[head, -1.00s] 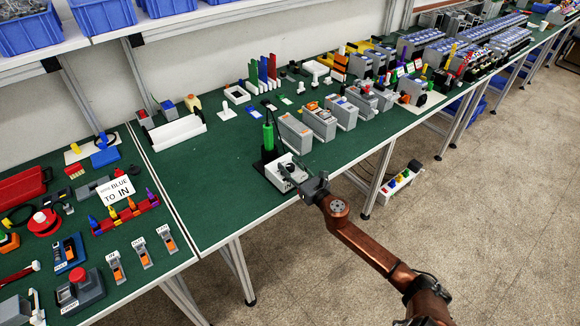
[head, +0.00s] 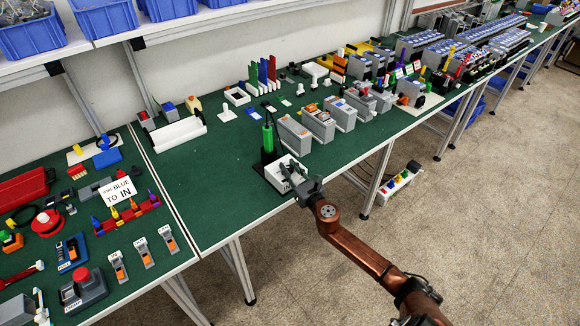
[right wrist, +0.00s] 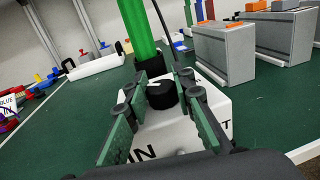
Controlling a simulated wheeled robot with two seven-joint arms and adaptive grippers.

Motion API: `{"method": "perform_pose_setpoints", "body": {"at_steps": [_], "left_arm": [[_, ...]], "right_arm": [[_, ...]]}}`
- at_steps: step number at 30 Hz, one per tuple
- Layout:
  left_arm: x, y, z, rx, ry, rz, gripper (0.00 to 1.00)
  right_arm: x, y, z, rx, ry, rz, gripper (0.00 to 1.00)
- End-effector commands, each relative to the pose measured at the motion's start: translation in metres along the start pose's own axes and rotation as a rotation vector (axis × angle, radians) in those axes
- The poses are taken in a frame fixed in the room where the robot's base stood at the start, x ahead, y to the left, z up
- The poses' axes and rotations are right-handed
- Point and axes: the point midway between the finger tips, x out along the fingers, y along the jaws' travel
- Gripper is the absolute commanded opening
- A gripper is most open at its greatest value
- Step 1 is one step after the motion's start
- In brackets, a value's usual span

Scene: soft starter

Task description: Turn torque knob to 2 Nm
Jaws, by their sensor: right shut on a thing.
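The torque knob (right wrist: 162,95) is a short black cylinder with a pale mark, on top of a white box (right wrist: 215,98) with black lettering including "IN". In the head view the white box (head: 277,180) sits near the table's front edge, and my gripper partly hides it. My right gripper (right wrist: 163,88) has its green-padded fingers on both sides of the knob and is shut on it. In the head view my right gripper (head: 303,186) reaches the box from the front right. The knob's scale cannot be read. My left gripper is not in view.
A green-handled tool (head: 268,139) stands upright right behind the box. Grey devices (head: 294,133) line up to its right. A white tray (head: 177,134) lies further back left. The green table top (head: 210,190) left of the box is clear.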

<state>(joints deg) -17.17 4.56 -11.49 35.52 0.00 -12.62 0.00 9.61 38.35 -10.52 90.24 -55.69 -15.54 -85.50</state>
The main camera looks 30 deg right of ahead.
Motion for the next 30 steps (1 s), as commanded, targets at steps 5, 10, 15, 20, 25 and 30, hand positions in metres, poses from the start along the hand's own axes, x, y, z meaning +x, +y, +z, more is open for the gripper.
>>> {"method": "perform_pose_setpoints", "body": {"at_steps": [5,10,15,20,25,30], "left_arm": [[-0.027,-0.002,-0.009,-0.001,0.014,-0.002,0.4],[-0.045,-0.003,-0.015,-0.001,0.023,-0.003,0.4],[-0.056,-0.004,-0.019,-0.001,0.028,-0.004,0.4],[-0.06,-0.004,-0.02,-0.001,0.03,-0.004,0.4],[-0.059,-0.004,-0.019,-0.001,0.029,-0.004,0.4],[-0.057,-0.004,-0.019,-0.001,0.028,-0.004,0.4]], "right_arm": [[0.0,0.002,0.006,0.005,0.0,-0.136,0.0],[0.0,0.003,0.005,0.005,0.001,-0.294,0.0],[0.001,0.003,0.004,0.005,0.001,-0.456,0.0],[0.001,0.003,0.002,0.003,0.001,-0.599,0.0],[0.001,0.003,0.001,0.001,0.0,-0.731,0.0],[0.001,0.002,0.0,0.0,0.0,-0.83,0.0]]}}
